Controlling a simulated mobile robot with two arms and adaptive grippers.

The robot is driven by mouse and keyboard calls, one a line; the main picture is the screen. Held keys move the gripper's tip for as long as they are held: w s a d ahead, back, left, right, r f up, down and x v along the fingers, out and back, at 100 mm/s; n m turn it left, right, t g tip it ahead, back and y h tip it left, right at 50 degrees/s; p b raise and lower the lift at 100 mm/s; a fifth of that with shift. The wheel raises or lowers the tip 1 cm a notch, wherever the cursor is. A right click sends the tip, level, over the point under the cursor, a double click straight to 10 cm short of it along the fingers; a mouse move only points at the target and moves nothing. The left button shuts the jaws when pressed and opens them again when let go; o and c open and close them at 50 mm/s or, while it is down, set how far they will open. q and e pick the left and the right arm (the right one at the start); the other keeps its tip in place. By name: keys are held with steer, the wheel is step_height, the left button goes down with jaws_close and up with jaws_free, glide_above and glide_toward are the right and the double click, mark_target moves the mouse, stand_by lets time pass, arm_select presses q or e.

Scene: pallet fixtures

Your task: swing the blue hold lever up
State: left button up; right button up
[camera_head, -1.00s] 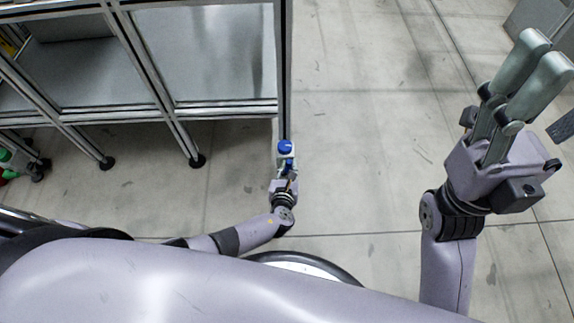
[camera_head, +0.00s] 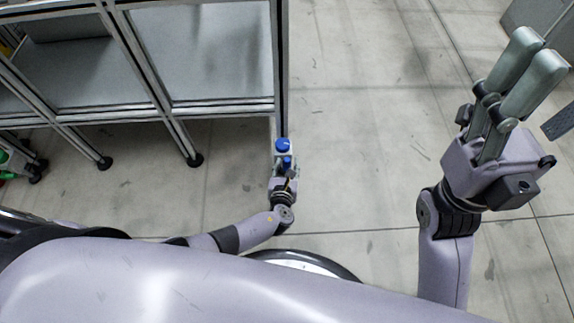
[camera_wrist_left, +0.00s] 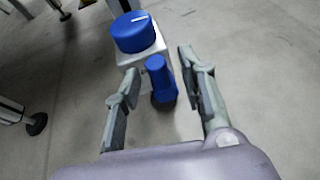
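The fixture is a small pale box with a round blue knob (camera_wrist_left: 135,32) on top, marked by a white line. A blue upright cylinder (camera_wrist_left: 160,80), seemingly the hold lever, stands at its near side. In the head view the knob (camera_head: 282,145) and the blue cylinder (camera_head: 286,162) show small at the frame post's lower end. My left gripper (camera_wrist_left: 158,64) is open, its fingers on either side of the blue cylinder with gaps visible; contact is not seen. My right gripper (camera_head: 538,52) is raised, empty, far to the right, fingers overlapping in view.
A metal-framed rack (camera_head: 190,108) with grey panels stands at the upper left, its feet on the floor. The concrete floor (camera_head: 370,130) between the fixture and my right arm is clear. A grey box (camera_head: 540,18) is at the upper right corner.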

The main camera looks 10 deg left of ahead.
arm_select(q)
steer(key=shift+r, duration=0.15)
step_height(320, 180, up, 10)
stand_by(0.6)
stand_by(0.3)
